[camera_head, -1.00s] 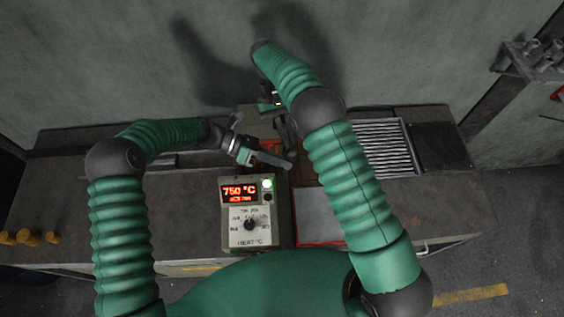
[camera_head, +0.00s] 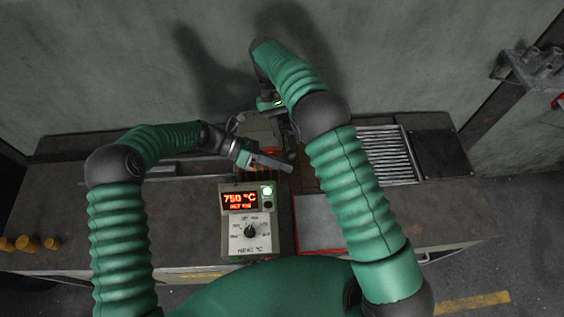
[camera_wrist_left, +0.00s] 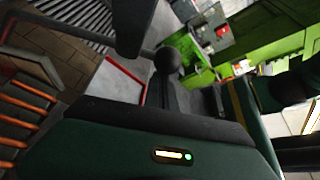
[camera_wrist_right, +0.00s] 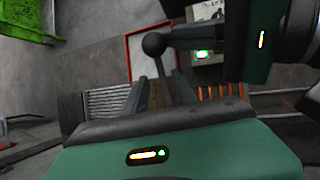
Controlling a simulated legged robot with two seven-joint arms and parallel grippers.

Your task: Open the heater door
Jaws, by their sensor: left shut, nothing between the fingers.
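The heater's orange heating bars (camera_head: 262,138) show between and behind my grippers; they are also in the left wrist view (camera_wrist_left: 20,125) and the right wrist view (camera_wrist_right: 215,91). A dark round knob (camera_wrist_right: 153,43), probably the door's handle, shows at the tips of my left gripper; it also shows in the left wrist view (camera_wrist_left: 168,60). My left gripper (camera_head: 288,163) is shut beside the heater opening, with nothing held. My right gripper (camera_wrist_right: 162,80) has its fingers apart and empty, close to the knob. The right arm partly hides the door in the head view.
A heater control box (camera_head: 248,222) with a red 750 °C display stands in front. A ribbed metal rack (camera_head: 387,155) is to the right, and a red-edged plate (camera_head: 318,222) lies nearer. Yellow cylinders (camera_head: 28,243) stand at the left. The wall is close behind.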

